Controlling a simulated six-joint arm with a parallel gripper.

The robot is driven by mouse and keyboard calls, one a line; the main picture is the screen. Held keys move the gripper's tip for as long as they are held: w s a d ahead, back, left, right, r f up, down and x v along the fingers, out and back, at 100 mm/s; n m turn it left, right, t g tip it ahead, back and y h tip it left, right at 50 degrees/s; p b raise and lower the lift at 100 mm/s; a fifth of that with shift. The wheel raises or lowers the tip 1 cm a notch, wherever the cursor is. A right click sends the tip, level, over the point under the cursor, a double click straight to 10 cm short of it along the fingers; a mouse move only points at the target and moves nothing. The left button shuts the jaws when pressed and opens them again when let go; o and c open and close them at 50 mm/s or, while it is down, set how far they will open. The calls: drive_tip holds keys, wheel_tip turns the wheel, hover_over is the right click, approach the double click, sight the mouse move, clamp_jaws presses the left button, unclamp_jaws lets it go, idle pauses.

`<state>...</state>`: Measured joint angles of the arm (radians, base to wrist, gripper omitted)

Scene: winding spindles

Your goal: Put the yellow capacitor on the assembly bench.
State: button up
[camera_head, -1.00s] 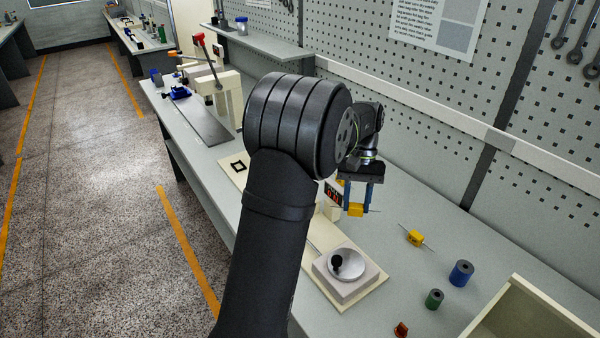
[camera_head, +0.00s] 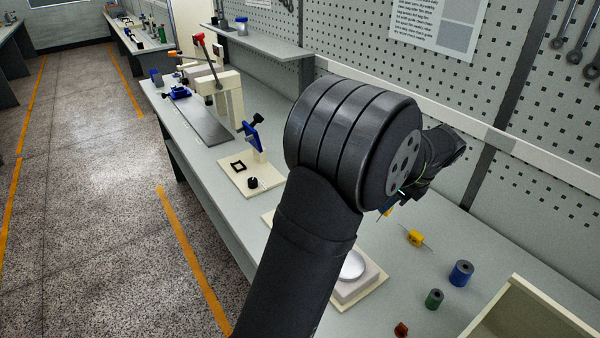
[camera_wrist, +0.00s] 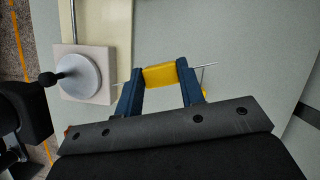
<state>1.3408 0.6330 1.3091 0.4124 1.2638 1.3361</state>
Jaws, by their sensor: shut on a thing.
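My gripper (camera_wrist: 160,80) is shut on a yellow capacitor (camera_wrist: 160,77) in the wrist view. The blue fingers press its two ends, and its thin wire leads stick out past both fingers. In the head view my arm hides most of the gripper and the held part. A second yellow capacitor (camera_head: 415,238) with wire leads lies on the grey bench (camera_head: 462,225), right of my arm. The bench also fills much of the wrist view (camera_wrist: 245,40). I cannot tell how high the held capacitor is above it.
A scale with a round pan (camera_head: 352,265) stands on a cream board; it also shows in the wrist view (camera_wrist: 78,75). Blue (camera_head: 461,273) and green (camera_head: 434,299) cylinders, a small red-brown part (camera_head: 401,329) and a cream bin (camera_head: 540,310) stand at right. A blue clamp fixture (camera_head: 252,138) is left.

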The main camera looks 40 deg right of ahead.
drive_tip(key=w+d+f+m+h, duration=0.1)
drive_tip(key=w+f+m, duration=0.1)
drive_tip(key=w, duration=0.1)
drive_tip(key=w+d+f+m+h, duration=0.1)
drive_tip(key=w+f+m, duration=0.1)
drive_tip(key=w+m, duration=0.1)
drive_tip(key=w+d+f+m+h, duration=0.1)
drive_tip(key=w+f+m, duration=0.1)
drive_tip(key=w+m, duration=0.1)
drive_tip(key=shift+w+d+f, duration=0.15)
drive_tip(key=shift+f, duration=2.25)
drive_tip(key=o, duration=1)
drive_tip(key=shift+f, duration=0.1)
drive_tip(key=shift+c, duration=0.2)
drive_tip(key=v, duration=1.2)
